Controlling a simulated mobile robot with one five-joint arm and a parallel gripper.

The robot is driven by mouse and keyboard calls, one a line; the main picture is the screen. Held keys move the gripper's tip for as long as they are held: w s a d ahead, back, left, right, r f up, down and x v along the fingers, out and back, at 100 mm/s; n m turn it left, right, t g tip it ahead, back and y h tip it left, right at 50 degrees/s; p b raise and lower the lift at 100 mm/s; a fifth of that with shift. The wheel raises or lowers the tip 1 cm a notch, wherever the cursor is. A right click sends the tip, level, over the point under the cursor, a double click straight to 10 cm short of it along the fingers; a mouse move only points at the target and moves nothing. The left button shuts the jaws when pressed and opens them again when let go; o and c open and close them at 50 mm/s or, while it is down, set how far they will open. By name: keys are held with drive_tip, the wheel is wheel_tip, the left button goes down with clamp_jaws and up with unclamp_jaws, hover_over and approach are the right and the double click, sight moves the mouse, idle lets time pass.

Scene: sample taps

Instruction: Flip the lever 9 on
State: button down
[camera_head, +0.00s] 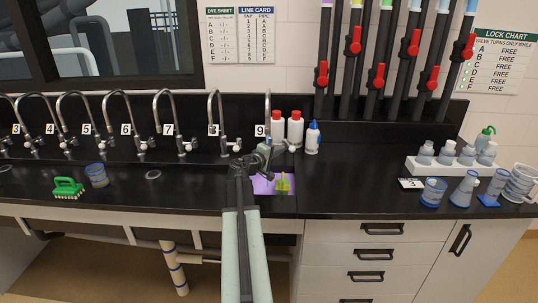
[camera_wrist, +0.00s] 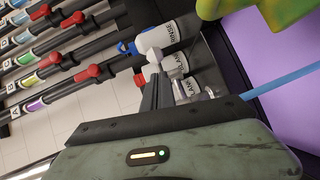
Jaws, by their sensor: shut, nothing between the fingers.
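Tap 9 is a metal gooseneck (camera_head: 267,105) behind my gripper, beside its number plate 9 (camera_head: 260,130). Its pale lever (camera_head: 291,147) shows just right of my gripper in the head view. My gripper (camera_head: 267,150) is shut and empty, low at the tap's base, and hides much of the valve. In the wrist view my dark fingers (camera_wrist: 157,92) point up toward a white rounded end (camera_wrist: 155,40), which looks like the lever. Whether they touch it I cannot tell. Metal tap parts (camera_wrist: 190,90) show beside the fingers.
Two red-capped white bottles (camera_head: 295,129) and a blue-capped rinse bottle (camera_head: 313,138) stand close behind the lever. A yellow-green object (camera_head: 283,182) stands by a purple area (camera_head: 262,186) below my gripper. Tap 8 (camera_head: 222,130) is to the left. The counter at right is partly clear.

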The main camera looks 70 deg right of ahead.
sight(292, 149)
drive_tip(key=shift+s+d+f, duration=0.15)
drive_tip(key=shift+s+d, duration=0.25)
drive_tip(key=shift+s, duration=0.25)
drive_tip(key=s, duration=0.1)
drive_tip(key=s+d, duration=0.1)
drive_tip(key=s, duration=0.1)
drive_tip(key=shift+s+d, duration=0.1)
drive_tip(key=shift+d, duration=0.15)
